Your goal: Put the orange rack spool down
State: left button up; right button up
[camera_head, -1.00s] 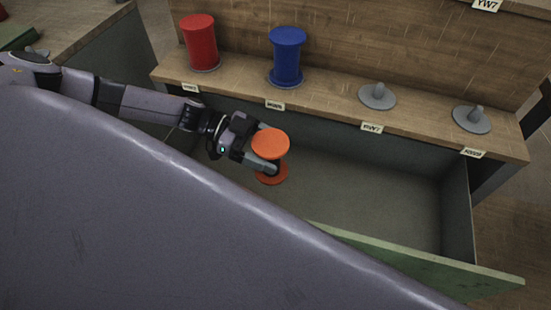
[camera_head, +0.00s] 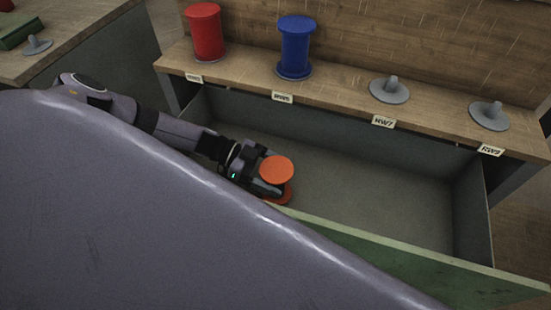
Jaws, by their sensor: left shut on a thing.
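The orange spool (camera_head: 277,169) is upright in my left gripper (camera_head: 272,187), over the front part of the open drawer (camera_head: 372,196). The left gripper is shut on the spool's middle, between its two discs. The spool's lower disc shows just behind the drawer's green front. I cannot tell whether it touches the drawer floor. My right gripper is not in view.
A red spool (camera_head: 206,32) and a blue spool (camera_head: 295,47) stand on the wooden shelf behind the drawer. Two grey pegged holders (camera_head: 389,90) (camera_head: 489,115) there are empty. The drawer's green front (camera_head: 400,255) rises nearest me. The drawer's right side is clear.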

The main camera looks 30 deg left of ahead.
pick_arm(q)
jog(key=shift+f, duration=0.1)
jog(key=shift+f, duration=0.15)
jog(key=o, duration=1)
jog(key=shift+r, duration=0.2)
jog(key=shift+r, duration=0.2)
jog(key=v, duration=0.7)
jog(key=shift+a, duration=0.25)
